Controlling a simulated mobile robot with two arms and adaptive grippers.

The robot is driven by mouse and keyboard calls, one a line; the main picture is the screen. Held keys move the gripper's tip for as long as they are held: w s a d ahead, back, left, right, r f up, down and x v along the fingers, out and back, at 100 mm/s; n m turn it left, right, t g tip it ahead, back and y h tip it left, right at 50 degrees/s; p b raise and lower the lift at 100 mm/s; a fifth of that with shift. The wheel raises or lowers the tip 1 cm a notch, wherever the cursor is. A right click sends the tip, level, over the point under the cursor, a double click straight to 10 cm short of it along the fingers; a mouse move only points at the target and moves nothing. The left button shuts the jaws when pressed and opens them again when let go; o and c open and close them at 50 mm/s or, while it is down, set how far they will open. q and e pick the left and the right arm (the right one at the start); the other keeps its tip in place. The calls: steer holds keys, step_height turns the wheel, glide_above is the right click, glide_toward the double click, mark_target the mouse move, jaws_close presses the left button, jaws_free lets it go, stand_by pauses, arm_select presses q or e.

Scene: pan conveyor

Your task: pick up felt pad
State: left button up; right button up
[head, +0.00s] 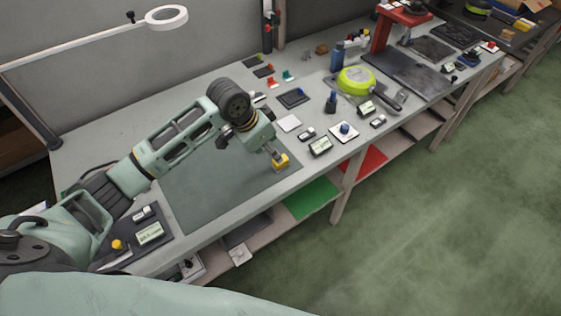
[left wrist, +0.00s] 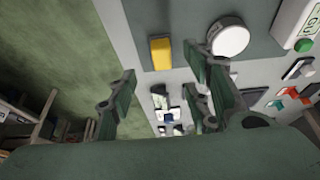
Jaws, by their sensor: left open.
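A yellow block (head: 281,164) lies at the near right corner of the dark green mat (head: 215,185) on the bench. It may be the felt pad, but the pictures do not settle this. My left gripper (head: 272,150) is just over it in the head view, pointing down. In the left wrist view the block (left wrist: 161,53) shows beyond my open left gripper (left wrist: 162,85), between the lines of the two fingers. Nothing is held between the fingers. In the head view the gripper partly covers the block. My right gripper is not in view.
A white round piece (left wrist: 230,38) lies beside the block in the left wrist view. The bench's front edge is close to the block. Most of the mat is clear.

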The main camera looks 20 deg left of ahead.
arm_select(q)
steer(key=p+x, duration=0.1)
steer(key=x, duration=0.5)
steer(key=shift+w+p, duration=0.25)
steer(key=shift+p, duration=0.15)
steer(key=shift+w+d+f, duration=0.15)
steer(key=shift+w+f, duration=0.05)
steer(key=shift+f, duration=0.35)
steer(key=shift+c, duration=0.6)
jaws_close()
